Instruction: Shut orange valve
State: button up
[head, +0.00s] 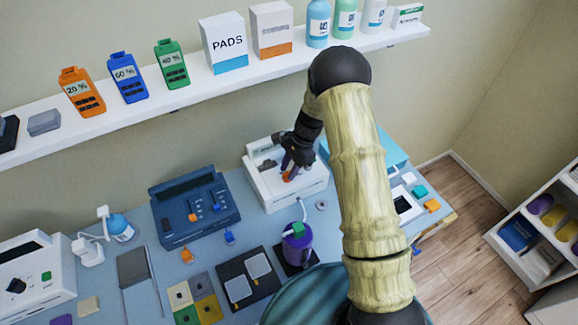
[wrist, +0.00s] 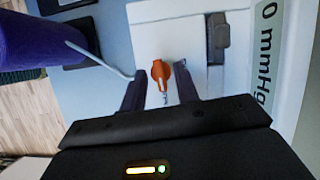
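The orange valve (wrist: 158,73) is a small orange knob on the face of a white device, seen in the wrist view with a small metallic stem below it. In the head view the orange valve (head: 289,176) shows partly beside my gripper (head: 291,166), on the white device (head: 309,188). In the wrist view my gripper (wrist: 160,90) is open, one finger on each side of the valve, with gaps between fingers and knob. I cannot tell how close the fingertips are to the device face.
A purple cylinder with a green top (head: 298,245) stands in front of the device, a pale tube rising from it. A blue device with sliders (head: 194,207) stands to the left. A shelf (head: 120,112) with bottles and boxes runs above the table.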

jog(key=shift+f, duration=0.25)
jog(key=shift+c, duration=0.4)
